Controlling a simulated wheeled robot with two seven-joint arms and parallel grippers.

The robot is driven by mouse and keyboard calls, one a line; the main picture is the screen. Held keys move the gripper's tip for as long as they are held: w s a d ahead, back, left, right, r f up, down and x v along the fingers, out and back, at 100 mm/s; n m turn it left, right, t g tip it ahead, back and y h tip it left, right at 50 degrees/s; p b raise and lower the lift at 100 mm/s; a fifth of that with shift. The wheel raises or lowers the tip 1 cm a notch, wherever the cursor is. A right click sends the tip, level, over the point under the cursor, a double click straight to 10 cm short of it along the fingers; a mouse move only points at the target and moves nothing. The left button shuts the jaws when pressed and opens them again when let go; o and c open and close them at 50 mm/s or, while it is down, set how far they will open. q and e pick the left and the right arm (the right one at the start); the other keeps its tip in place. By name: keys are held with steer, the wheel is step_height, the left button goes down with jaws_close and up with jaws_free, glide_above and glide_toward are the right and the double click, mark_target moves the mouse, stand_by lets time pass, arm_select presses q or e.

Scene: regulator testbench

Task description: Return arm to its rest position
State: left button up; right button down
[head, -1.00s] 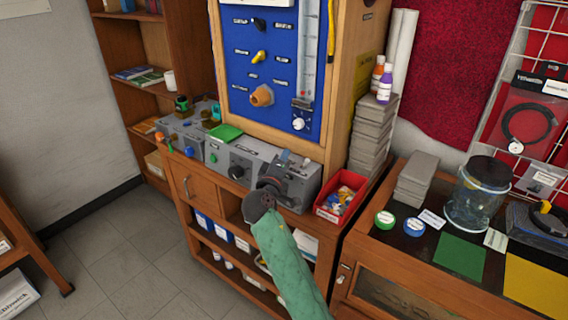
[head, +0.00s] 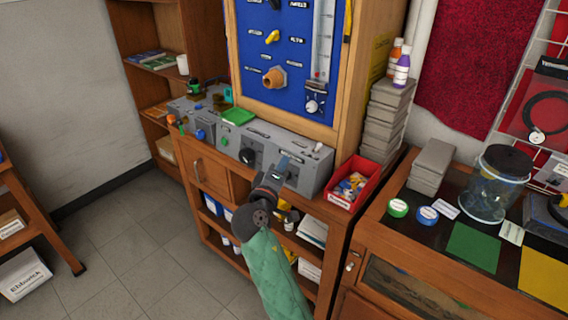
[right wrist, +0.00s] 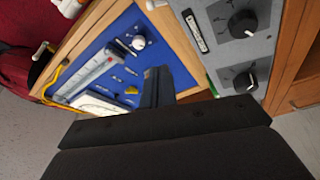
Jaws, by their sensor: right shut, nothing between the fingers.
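My right arm, in a green sleeve, comes up from the bottom middle of the head view. Its dark right gripper (head: 279,168) is in front of the grey control boxes (head: 232,142) on the wooden bench. The gripper is shut and holds nothing. In the right wrist view the closed fingers (right wrist: 155,88) point toward the blue panel (right wrist: 105,75), with a grey box with black knobs (right wrist: 237,40) at the upper right. I cannot tell from these views whether the fingers touch the box. My left gripper is not in view.
The blue panel (head: 290,60) stands behind the control boxes. A red bin (head: 353,183) of small parts sits to the right of the gripper. Further right, a glass jar (head: 490,185) stands on a second bench. Floor (head: 140,250) is clear at the left.

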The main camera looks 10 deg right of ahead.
steer(key=shift+d, duration=0.1)
steer(key=s+d+f+m+g+y, duration=0.1)
steer(key=s+d+f+g+y, duration=0.15)
steer(key=s+f, duration=0.45)
steer(key=s+d+f+m+g+y, duration=0.1)
steer(key=s+d+f+g, duration=0.2)
steer(key=f, duration=0.8)
steer(key=s+d+f+m+g+y, duration=0.1)
steer(key=s+d+f+m+g, duration=0.15)
steer(key=s+f, duration=0.45)
steer(key=s+f+m+g+y, duration=0.1)
steer(key=s+f+g+y, duration=0.1)
steer(key=s+f+g, duration=0.2)
steer(key=s+f+g+y, duration=0.3)
steer(key=s+f, duration=0.7)
steer(key=s, duration=0.9)
steer(key=shift+d+f+m+g, duration=0.35)
steer(key=shift+d+g, duration=0.05)
steer(key=shift+y, duration=0.25)
